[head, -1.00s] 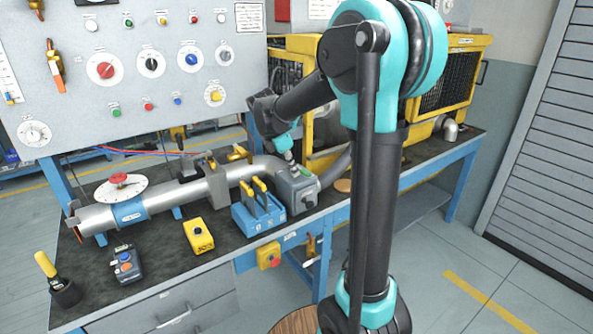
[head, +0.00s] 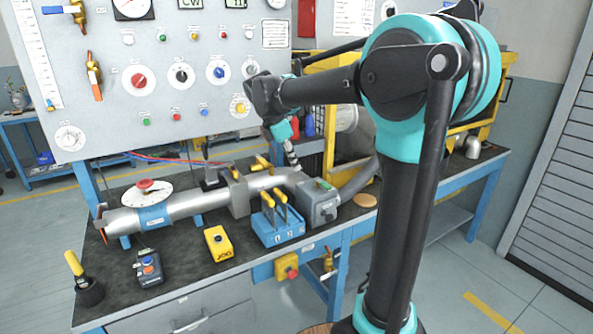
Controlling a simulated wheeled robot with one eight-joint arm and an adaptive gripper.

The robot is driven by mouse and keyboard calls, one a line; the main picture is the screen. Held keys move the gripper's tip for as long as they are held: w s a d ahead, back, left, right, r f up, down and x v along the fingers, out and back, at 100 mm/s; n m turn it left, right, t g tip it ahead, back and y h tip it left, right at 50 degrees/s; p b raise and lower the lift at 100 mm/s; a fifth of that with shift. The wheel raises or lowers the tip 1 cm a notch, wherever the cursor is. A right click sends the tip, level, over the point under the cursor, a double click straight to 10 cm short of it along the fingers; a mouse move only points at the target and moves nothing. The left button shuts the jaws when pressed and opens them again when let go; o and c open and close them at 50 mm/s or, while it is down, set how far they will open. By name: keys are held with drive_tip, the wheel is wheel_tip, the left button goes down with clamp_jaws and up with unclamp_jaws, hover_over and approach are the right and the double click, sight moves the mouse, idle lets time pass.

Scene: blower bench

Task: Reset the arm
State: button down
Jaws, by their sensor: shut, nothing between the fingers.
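My arm reaches in from the right of the head view, its upper part rising in front of the bench and its forearm running left, nearly level. My gripper (head: 294,163) hangs from the wrist, pointing down, small in the picture. It is shut with nothing in it.
A control panel (head: 165,75) stands behind. Open floor lies right.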

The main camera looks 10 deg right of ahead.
drive_tip(key=s+d+f+m+t+y, duration=0.1)
drive_tip(key=s+d+f+m, duration=0.3)
drive_tip(key=s+f+m, duration=0.6)
drive_tip(key=s+d+f+m+t+y, duration=0.2)
drive_tip(key=s+d+f+m+y, duration=0.1)
drive_tip(key=s+f+m, duration=0.7)
wheel_tip(320, 180, down, 3)
drive_tip(key=shift+s+d+f+m, duration=0.1)
drive_tip(key=shift+s+d+m, duration=0.2)
drive_tip(key=shift+s+d, duration=0.45)
